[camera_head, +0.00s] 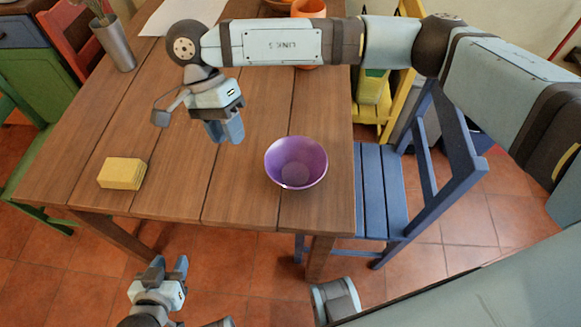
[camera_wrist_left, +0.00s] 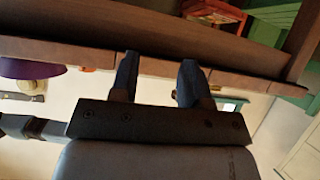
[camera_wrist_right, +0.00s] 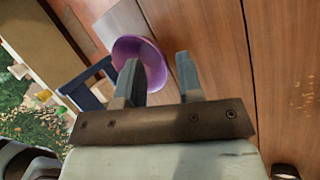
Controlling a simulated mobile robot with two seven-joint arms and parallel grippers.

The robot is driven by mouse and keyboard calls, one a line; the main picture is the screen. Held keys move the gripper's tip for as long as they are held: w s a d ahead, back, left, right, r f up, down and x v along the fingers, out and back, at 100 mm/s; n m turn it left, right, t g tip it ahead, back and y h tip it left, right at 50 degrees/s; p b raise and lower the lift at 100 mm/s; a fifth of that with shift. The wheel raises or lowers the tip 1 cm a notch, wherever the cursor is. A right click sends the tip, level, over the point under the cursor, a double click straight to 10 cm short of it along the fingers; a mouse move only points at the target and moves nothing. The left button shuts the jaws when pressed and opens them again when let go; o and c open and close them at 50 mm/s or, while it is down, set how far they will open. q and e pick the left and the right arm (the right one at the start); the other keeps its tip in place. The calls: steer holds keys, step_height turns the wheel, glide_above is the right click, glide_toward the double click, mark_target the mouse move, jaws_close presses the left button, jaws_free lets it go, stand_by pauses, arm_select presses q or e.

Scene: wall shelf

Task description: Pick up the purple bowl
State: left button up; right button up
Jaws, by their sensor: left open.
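The purple bowl (camera_head: 296,163) stands upright and looks empty on the wooden table, near its front right corner. My right gripper (camera_head: 225,132) is above the table, left of the bowl and a little farther back, apart from it. In the right wrist view, the bowl (camera_wrist_right: 152,62) shows partly behind one finger of the open, empty right gripper (camera_wrist_right: 158,78). My left gripper (camera_head: 170,270) is open and empty, in front of the table's front edge. The left wrist view shows its two spread fingers (camera_wrist_left: 156,78) near the table's edge.
A yellow block (camera_head: 122,173) lies on the table (camera_head: 180,195) at front left. A metal vase (camera_head: 115,45) stands at back left, an orange pot (camera_head: 308,8) at the back. A blue chair (camera_head: 385,190) stands at the right side. The table between block and bowl is clear.

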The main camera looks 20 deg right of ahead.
steer(key=w+d+t+h, duration=0.2)
steer(key=w+d+h, duration=0.1)
steer(key=w+d, duration=0.15)
steer(key=b, duration=0.1)
glide_toward(271, 151)
steer(key=x, duration=1)
steer(key=shift+f, duration=0.2)
steer(key=shift+c, duration=0.5)
jaws_close()
